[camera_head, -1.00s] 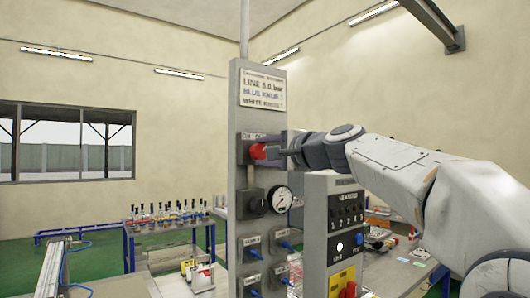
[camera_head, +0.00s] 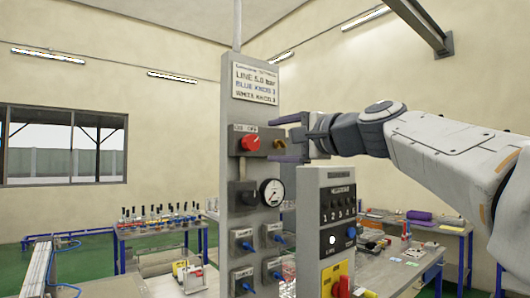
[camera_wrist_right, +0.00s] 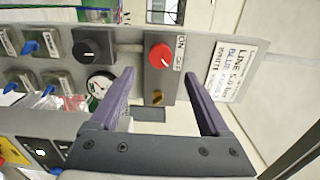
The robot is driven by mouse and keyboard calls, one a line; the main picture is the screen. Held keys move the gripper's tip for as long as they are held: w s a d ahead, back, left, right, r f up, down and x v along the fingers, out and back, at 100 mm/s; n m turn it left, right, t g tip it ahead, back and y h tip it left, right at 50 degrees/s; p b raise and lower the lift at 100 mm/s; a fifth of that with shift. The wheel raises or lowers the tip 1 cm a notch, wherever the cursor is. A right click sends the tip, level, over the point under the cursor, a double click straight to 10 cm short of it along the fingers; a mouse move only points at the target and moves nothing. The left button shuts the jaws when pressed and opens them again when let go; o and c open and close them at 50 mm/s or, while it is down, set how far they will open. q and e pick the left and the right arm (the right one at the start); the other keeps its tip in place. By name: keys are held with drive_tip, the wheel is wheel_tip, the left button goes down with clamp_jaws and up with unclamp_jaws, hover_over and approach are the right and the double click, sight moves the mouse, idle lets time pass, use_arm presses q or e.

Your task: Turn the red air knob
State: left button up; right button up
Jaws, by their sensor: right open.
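The red air knob (camera_head: 250,143) sits on a grey plate high on the upright grey panel (camera_head: 232,215). It also shows in the wrist view (camera_wrist_right: 160,56), beside an ON/OFF label (camera_wrist_right: 179,52). My right gripper (camera_head: 277,139) is open and empty, just right of the knob and apart from it. In the wrist view its two purple fingers (camera_wrist_right: 160,78) point toward the plate, with the knob beyond and between them. My left gripper is not in view.
Below the knob are a black knob (camera_head: 242,194), a round gauge (camera_head: 272,192) and several blue knobs. A grey control box (camera_head: 325,215) stands right of the panel, below my right arm. The line sign (camera_head: 255,83) is above. A table (camera_head: 160,232) stands behind at left.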

drive_tip(key=v, duration=0.2)
drive_tip(key=shift+s+d, duration=0.2)
drive_tip(key=shift+s, duration=0.1)
